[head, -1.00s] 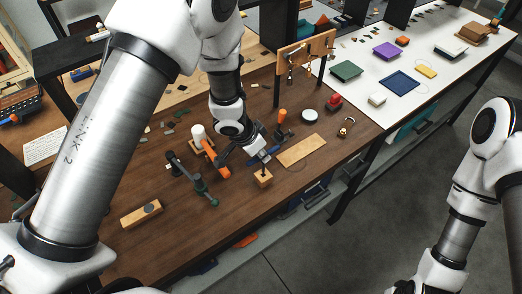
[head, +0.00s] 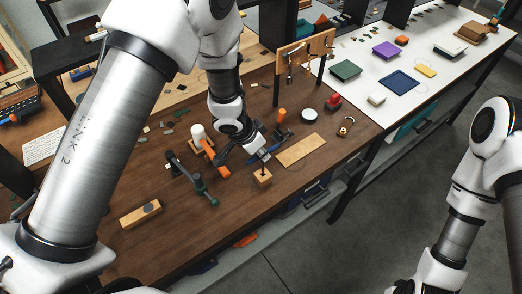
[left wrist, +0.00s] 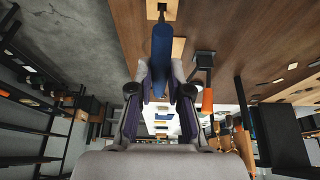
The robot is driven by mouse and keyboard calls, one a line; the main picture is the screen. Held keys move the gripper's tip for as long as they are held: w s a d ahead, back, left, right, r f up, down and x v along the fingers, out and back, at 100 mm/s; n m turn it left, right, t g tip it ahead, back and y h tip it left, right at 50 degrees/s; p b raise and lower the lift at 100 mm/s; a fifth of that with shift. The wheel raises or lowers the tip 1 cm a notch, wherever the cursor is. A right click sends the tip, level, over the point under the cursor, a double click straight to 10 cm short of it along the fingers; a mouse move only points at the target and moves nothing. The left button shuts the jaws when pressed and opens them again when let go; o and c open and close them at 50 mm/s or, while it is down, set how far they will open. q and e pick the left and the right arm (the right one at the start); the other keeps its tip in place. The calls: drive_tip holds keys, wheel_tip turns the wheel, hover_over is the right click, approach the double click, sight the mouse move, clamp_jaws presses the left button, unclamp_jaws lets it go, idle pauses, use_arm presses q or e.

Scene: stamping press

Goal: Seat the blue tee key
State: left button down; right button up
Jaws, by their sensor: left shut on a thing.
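A blue tee key (left wrist: 161,45) is between the fingers of my left gripper (left wrist: 160,78) in the left wrist view; the gripper is shut on it. The key's far end reaches a small wooden block with a dark socket (left wrist: 153,12) at the top edge. In the head view my left gripper (head: 259,154) is just above that wooden block (head: 262,179). A thin dark shaft (head: 263,170) stands between the gripper and the block's top; how deep it sits I cannot tell. My right arm shows at the right, but its gripper is out of frame.
A green-handled clamp (head: 197,184) and an orange-and-white tool (head: 215,160) are left of the gripper. A flat wooden board (head: 301,150) lies to the right, with a padlock (head: 346,127) beyond. Another wooden block (head: 141,213) is front left. The table's front edge is close.

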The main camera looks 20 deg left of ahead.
use_arm(q)
drive_tip(key=shift+f, duration=0.15)
drive_tip(key=shift+f+b, duration=1.45)
drive_tip(key=shift+f, duration=0.55)
drive_tip(key=c, duration=1)
unclamp_jaws()
drive_tip(key=shift+r, duration=0.15)
drive_tip(key=v, duration=1.2)
